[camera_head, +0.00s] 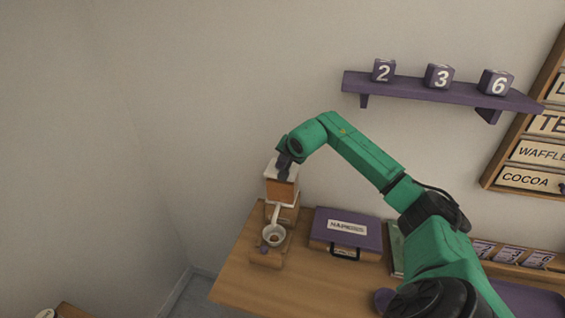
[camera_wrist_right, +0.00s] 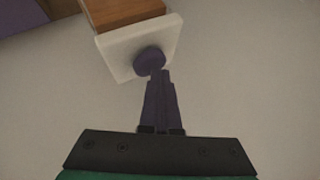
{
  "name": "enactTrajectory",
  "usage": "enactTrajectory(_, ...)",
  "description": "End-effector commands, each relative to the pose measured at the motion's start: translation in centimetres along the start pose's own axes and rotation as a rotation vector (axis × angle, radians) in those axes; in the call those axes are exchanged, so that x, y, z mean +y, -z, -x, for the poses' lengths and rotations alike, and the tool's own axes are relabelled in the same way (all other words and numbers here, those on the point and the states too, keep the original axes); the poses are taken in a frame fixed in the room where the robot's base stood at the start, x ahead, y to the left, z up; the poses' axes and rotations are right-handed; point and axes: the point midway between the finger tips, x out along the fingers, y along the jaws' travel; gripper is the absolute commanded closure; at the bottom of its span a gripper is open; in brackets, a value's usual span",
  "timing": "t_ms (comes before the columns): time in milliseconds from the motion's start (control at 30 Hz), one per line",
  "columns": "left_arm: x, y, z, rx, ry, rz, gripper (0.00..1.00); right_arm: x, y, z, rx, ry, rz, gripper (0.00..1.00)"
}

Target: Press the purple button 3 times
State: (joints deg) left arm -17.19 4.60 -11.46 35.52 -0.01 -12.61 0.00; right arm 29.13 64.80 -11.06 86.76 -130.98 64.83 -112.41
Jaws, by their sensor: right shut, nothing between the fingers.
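The purple button (camera_wrist_right: 149,60) is a round knob on the white top plate (camera_wrist_right: 120,50) of a wooden coffee machine, in the right wrist view. My right gripper (camera_wrist_right: 159,73) is shut and empty, with its fingertips right at the button's edge. I cannot tell whether they touch it. In the head view the coffee machine (camera_head: 281,190) stands at the left of the counter, and my right gripper (camera_head: 285,172) points down over its top. The button is hidden there behind the gripper. My left gripper is not in view.
A small cup (camera_head: 274,236) sits at the front of the machine. A purple-lidded case (camera_head: 346,222) lies to its right on the wooden counter (camera_head: 245,290). A purple shelf (camera_head: 425,93) with number blocks and a menu board (camera_head: 520,150) hang on the wall.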

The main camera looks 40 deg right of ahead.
Motion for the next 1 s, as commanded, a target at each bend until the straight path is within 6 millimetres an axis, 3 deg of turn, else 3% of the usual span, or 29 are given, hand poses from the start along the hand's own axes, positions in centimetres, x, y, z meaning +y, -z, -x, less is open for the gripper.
enactTrajectory(600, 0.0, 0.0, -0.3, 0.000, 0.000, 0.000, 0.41, 0.3, -0.4, -0.3, -0.004, -0.004, 0.001, 1.00)
enactTrajectory(1000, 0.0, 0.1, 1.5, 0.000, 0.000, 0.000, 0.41, -0.9, 0.9, 1.2, -0.002, -0.003, 0.000, 1.00)
